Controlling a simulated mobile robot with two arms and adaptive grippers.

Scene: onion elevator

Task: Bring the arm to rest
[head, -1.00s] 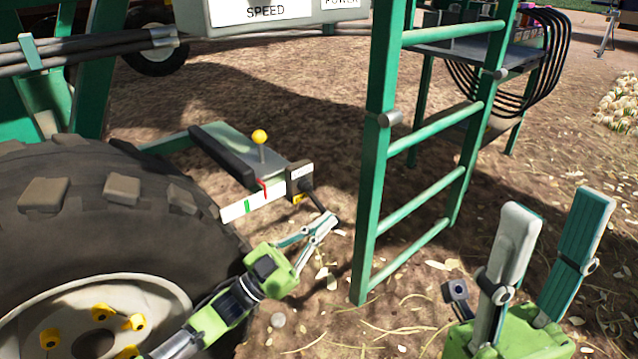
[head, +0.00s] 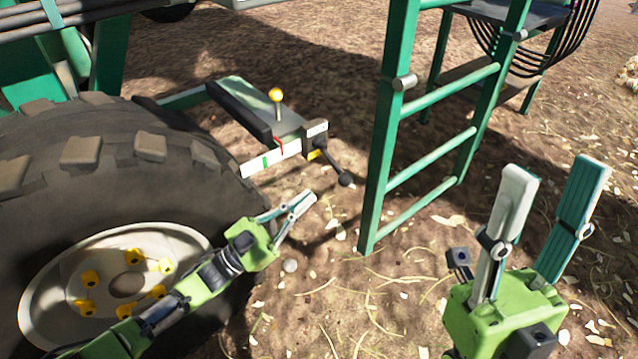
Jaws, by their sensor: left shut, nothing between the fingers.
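My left gripper (head: 304,203) is at the end of the green arm that comes in from the lower left, in front of the big tyre. It is shut and empty. Its tips are apart from the black lever knob (head: 345,180), to the lower left of it. My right gripper (head: 549,172) stands upright at the lower right. Its two fingers are spread wide with nothing between them.
A large tyre (head: 95,190) fills the left. A green ladder (head: 385,150) stands between my grippers. A control bracket with a yellow-knobbed lever (head: 276,97) and a white scale bar (head: 270,158) sits beyond my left gripper. Straw-strewn ground (head: 370,310) is open in front.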

